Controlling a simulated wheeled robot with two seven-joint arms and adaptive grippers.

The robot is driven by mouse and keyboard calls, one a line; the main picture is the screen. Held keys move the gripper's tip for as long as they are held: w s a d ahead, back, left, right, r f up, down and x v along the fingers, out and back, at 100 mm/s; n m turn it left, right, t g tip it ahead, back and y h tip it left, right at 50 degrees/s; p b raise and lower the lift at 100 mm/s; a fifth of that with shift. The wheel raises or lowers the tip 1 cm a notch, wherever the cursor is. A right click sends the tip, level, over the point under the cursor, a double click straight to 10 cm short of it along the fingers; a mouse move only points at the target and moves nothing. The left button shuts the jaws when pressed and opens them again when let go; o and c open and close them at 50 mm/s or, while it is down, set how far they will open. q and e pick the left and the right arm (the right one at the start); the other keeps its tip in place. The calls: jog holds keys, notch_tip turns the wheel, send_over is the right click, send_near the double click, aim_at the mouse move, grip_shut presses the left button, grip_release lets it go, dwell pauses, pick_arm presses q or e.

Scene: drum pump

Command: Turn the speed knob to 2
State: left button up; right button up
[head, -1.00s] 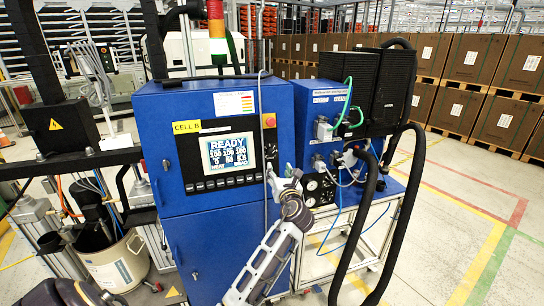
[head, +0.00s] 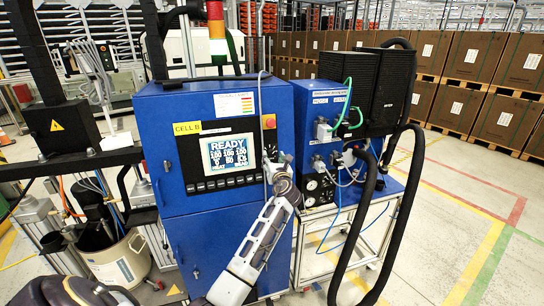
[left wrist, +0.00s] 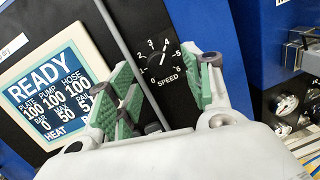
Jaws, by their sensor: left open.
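The black speed knob (left wrist: 157,63) is on the dark panel right of the screen, inside a printed dial of white numbers with the word SPEED below. Its light pointer mark seems to point up and right, near the 4. My left gripper (left wrist: 168,78) is open, with green-padded fingers on either side of the knob in the left wrist view. Whether the fingertips reach around it or stop short, I cannot tell. In the head view the left gripper (head: 270,168) is at the panel's right edge and hides the knob. My right gripper is not in view.
The blue cabinet's screen (head: 229,153) reads READY, with a row of buttons (head: 226,184) below. A red and yellow emergency stop (head: 269,121) sits above the gripper. A thin grey rod (left wrist: 130,60) runs down beside the knob. Connectors and hoses (head: 345,155) are at the right.

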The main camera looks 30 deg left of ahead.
aim_at(271, 153)
pick_arm(q)
jog(key=shift+x, duration=1.4)
jog(key=c, duration=1)
